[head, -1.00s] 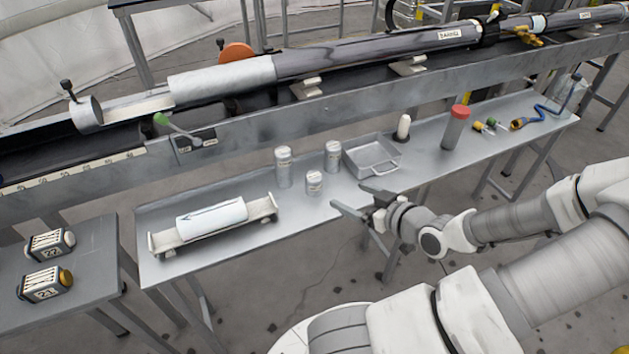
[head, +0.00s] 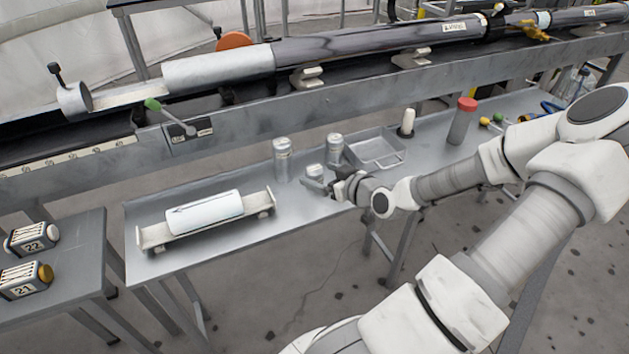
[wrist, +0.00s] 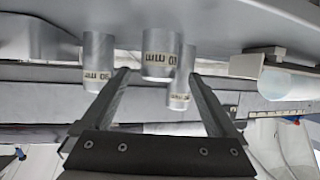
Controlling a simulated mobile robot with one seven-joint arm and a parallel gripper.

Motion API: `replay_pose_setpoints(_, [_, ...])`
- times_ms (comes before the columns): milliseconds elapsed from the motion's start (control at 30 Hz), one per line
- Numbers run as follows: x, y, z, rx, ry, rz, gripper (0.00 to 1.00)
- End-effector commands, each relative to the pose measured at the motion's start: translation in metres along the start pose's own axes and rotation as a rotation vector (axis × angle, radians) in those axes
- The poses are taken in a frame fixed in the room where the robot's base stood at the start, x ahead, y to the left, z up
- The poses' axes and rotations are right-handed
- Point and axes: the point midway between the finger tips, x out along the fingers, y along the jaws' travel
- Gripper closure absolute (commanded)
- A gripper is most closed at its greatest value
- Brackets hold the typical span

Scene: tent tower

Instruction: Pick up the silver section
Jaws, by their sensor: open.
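A pale silver-white tube section (head: 205,212) with a dark arrow lies on its side in a light cradle (head: 153,238) on the left of the bench. Another silver section (head: 218,72) forms part of the long tube on the rail behind. My gripper (head: 312,186) is open and empty, to the right of the cradle and close to the small silver cans. In the wrist view, which is upside down, my gripper (wrist: 157,76) has its fingers spread. A labelled can (wrist: 160,55) appears between them, the others to either side. The cradle (wrist: 250,65) shows at right.
Three small silver cans, one (head: 283,160) at left, stand near my gripper. Behind my arm are a tray (head: 376,160), a white bottle (head: 407,122) and a red-capped jar (head: 461,122). The rail (head: 260,115) bounds the bench's back. A side table (head: 75,255) holds two numbered boxes.

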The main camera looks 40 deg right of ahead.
Motion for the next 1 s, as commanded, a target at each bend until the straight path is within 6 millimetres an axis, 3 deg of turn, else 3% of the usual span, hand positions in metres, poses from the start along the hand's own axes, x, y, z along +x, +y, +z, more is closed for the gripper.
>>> replay_pose_setpoints(233, [0.034,0.002,0.006,-0.001,0.001,-0.002,0.06])
replay_pose_setpoints(533, [0.038,0.002,0.004,0.001,0.000,0.000,0.06])
replay_pose_setpoints(1000, [0.038,0.002,0.004,0.000,0.000,0.000,0.89])
